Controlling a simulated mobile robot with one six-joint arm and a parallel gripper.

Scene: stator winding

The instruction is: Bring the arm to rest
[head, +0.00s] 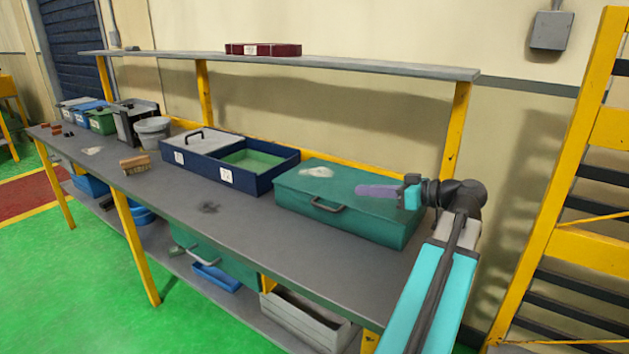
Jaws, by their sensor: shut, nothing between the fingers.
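My arm comes in from the lower right corner and bends at a dark wrist joint. My gripper (362,191) points left from there, its purple-grey fingers together and empty. In this view it overlaps the right part of the lid of a closed teal case (340,210) on the workbench. I cannot tell how far above or in front of the lid it is.
The workbench (230,228) carries a blue two-part box (262,184), a brush (135,164), a grey bucket (153,131) and small bins. A shelf (380,68) with a dark red box (262,49) runs above it. A yellow rack (585,130) stands at right.

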